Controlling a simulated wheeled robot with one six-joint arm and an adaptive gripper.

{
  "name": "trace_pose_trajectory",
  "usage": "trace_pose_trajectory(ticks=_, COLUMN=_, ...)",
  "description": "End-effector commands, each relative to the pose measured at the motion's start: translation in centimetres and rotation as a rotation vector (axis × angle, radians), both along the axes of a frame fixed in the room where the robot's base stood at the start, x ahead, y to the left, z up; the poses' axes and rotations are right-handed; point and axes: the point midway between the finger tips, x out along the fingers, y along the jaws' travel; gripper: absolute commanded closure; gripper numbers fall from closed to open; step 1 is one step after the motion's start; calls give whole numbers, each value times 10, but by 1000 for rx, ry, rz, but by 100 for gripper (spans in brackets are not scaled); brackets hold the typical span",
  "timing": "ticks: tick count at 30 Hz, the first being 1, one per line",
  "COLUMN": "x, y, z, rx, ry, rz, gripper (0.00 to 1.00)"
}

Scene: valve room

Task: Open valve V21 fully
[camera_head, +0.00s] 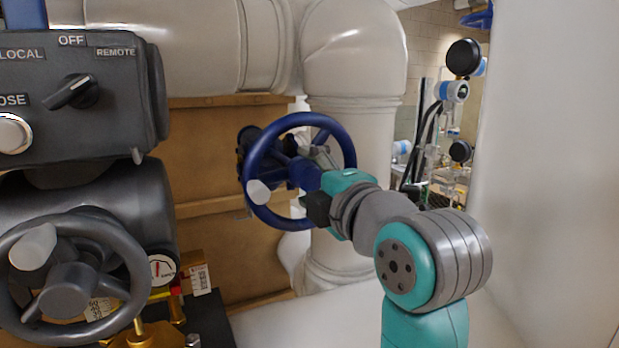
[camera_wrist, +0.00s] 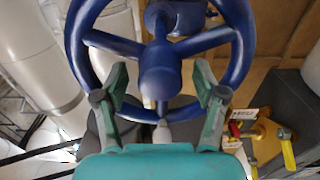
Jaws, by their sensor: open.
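A blue handwheel valve (camera_head: 256,150) stands in the middle of the head view, in front of tan panels. I can read no V21 tag on it. A pale handle (camera_head: 258,192) sits on its lower left rim. In the wrist view the blue wheel (camera_wrist: 236,58) fills the upper middle, with its hub (camera_wrist: 162,72) and spokes facing me. My gripper (camera_wrist: 160,76) is open, one finger on each side of the hub in that picture. I cannot tell whether either finger touches the wheel. In the head view my gripper (camera_head: 318,190) is at the wheel's right side, partly hiding it.
A grey actuator box (camera_head: 105,90) with a LOCAL/OFF/REMOTE switch and a grey handwheel (camera_head: 125,250) stand at the left. A gauge (camera_head: 162,269) is beside them. Large pale pipes (camera_head: 350,50) run behind the blue wheel. A pale wall (camera_head: 550,180) bounds the right. Yellow-handled brass fittings (camera_wrist: 265,140) show at lower right.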

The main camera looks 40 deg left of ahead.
Motion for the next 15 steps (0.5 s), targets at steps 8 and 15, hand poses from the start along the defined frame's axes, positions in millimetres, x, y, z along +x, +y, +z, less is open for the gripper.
trace_pose_trajectory(ticks=8, x=-11, y=-28, z=0, rx=1, ry=-1, rz=-2, gripper=29)
trace_pose_trajectory(ticks=15, x=-20, y=-49, z=0, rx=1, ry=0, rz=-1, gripper=29)
